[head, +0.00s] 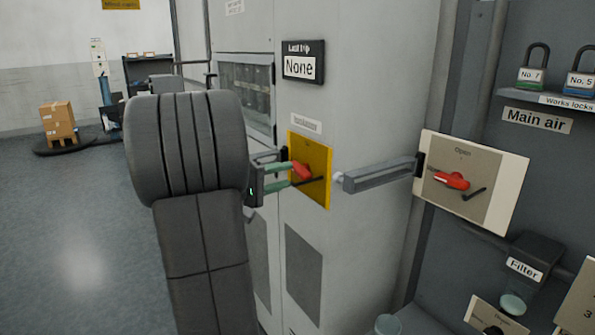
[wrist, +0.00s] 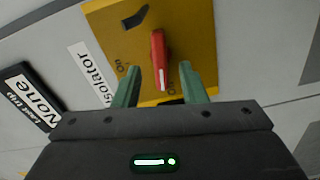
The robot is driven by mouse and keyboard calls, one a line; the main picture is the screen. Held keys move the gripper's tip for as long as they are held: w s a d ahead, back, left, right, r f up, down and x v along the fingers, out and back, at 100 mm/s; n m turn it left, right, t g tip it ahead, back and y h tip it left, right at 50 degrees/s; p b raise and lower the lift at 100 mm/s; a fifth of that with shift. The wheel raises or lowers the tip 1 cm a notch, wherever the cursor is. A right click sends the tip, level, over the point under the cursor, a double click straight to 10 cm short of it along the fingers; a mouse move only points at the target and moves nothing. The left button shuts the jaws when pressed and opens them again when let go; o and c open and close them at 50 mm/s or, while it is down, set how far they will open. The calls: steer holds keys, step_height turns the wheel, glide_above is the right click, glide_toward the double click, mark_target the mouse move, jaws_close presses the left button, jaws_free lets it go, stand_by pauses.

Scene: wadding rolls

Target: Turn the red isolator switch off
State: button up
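The red isolator switch (head: 302,171) is a red handle on a yellow plate (head: 319,152) on the grey cabinet front. In the wrist view the red handle (wrist: 158,58) stands out from the yellow plate (wrist: 110,22), which has a black mark and small lettering. My gripper (head: 290,174) is at the plate, with its green fingers reaching toward the handle. In the wrist view my gripper (wrist: 159,70) is open, one finger each side of the handle, with visible gaps on both sides. The handle's position lettering is partly hidden by the fingers.
A grey bar handle (head: 378,174) juts out right of the yellow plate. Further right is a white panel with another red handle (head: 453,180), under a "Main air" label (head: 537,120). Open floor (head: 75,230) lies left.

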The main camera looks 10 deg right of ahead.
mark_target(295, 173)
steer(key=shift+x, duration=2.6)
jaws_close()
